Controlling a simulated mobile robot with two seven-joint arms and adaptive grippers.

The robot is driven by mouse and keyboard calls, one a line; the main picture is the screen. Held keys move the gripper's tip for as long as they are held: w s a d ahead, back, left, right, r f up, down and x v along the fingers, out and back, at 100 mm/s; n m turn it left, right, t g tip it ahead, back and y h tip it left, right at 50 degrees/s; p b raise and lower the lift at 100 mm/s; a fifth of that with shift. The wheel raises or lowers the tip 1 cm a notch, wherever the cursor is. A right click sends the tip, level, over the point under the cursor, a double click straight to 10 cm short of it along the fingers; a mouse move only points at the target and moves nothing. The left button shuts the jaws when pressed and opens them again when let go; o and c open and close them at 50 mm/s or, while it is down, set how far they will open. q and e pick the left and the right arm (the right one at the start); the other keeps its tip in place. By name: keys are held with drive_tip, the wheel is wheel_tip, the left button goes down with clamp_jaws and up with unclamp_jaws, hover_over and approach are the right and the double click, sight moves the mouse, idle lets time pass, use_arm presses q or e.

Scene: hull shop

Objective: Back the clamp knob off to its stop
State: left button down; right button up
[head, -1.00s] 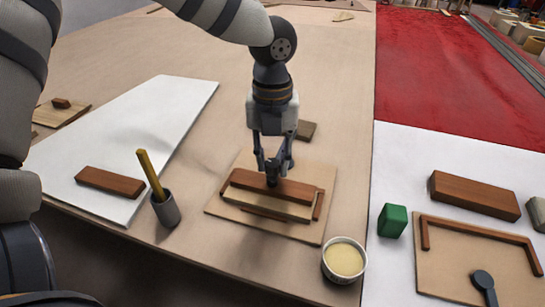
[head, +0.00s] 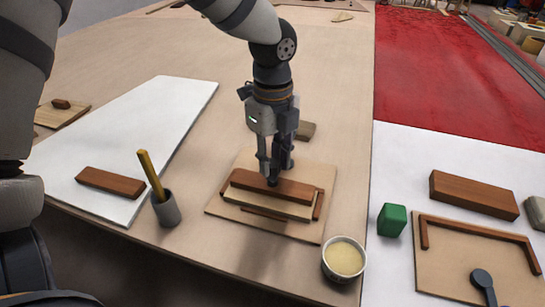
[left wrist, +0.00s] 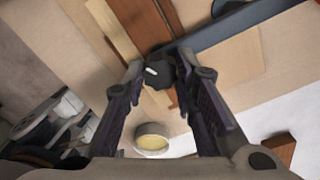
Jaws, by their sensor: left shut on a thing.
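The dark clamp knob (left wrist: 157,74), with a white mark on its top, sits between my left fingertips in the left wrist view. In the head view my left gripper (head: 274,174) points down over the brown wooden bar (head: 290,192) of the clamp fixture. The gripper is shut on the knob, which is mostly hidden there by the fingers. The pale fixture board (head: 228,209) lies flat on the tan table and carries brown strips around a pale wooden piece (head: 260,204). My right gripper is in neither view.
A round tin (head: 344,260) of pale yellow stuff stands right of the board. A grey cup (head: 167,210) with a yellow stick stands left. A green block (head: 392,220), a brown block (head: 474,195) and a second board (head: 450,265) lie on the white surface at right.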

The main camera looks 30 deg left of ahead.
use_arm(q)
drive_tip(key=n, duration=1.5)
drive_tip(key=shift+n, duration=0.3)
drive_tip(key=n, duration=0.3)
drive_tip(key=shift+w+n, duration=0.1)
drive_tip(key=shift+n, duration=0.2)
drive_tip(key=n, duration=0.3)
drive_tip(key=shift+n, duration=0.3)
drive_tip(key=n, duration=0.4)
drive_tip(key=shift+n, duration=1.8)
